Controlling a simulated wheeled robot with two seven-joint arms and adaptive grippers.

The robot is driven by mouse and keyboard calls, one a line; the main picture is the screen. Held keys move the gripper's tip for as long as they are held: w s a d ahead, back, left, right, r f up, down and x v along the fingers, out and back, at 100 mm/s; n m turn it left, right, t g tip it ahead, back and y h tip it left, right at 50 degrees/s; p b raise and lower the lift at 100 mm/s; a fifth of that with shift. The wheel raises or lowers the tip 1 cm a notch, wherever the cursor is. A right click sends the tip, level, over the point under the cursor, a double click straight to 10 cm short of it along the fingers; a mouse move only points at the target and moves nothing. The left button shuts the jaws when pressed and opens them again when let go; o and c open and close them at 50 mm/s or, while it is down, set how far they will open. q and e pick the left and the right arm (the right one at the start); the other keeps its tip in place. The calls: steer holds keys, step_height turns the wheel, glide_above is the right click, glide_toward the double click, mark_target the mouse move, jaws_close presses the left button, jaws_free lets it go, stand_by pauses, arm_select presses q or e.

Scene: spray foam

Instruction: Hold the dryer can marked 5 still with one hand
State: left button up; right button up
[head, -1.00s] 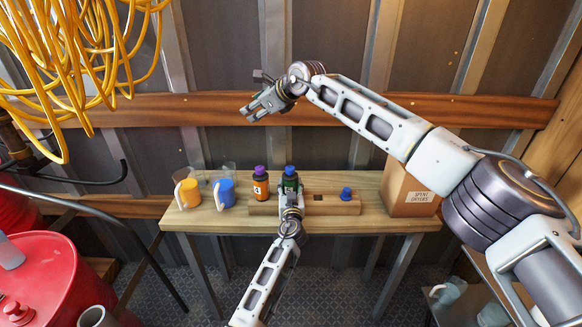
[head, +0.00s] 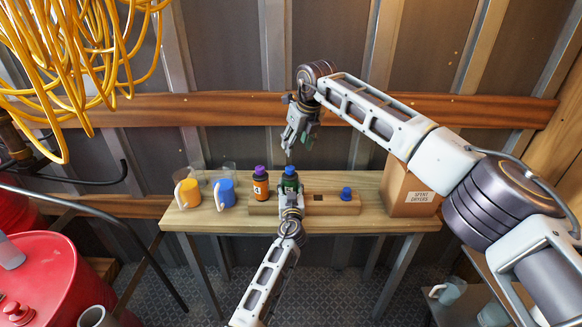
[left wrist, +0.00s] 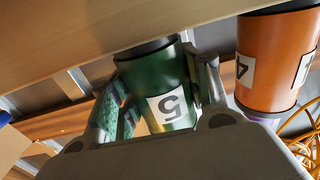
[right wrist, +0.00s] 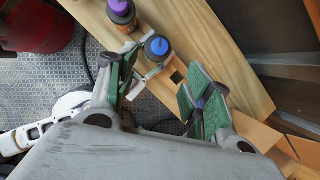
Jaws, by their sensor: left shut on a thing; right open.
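The green dryer can marked 5 (head: 290,181) has a blue cap and stands upright in the wooden block on the bench. In the left wrist view the can (left wrist: 155,80) shows its label between my left fingers. My left gripper (head: 291,198) is shut on it from the front; the fingers (left wrist: 160,95) flank the can's body. My right gripper (head: 292,146) is open and empty, pointing down above the can. In the right wrist view my right fingers (right wrist: 160,95) are spread, with the blue cap (right wrist: 159,46) beyond them.
An orange can marked 4 (head: 260,184) with a purple cap stands just left of the green can. A loose blue cap (head: 346,193) sits on the wooden block (head: 330,208) to the right.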

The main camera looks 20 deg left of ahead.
mark_target(291, 168)
steer(key=shift+m, duration=0.5)
steer(key=shift+x, duration=6)
steer(key=c, duration=1)
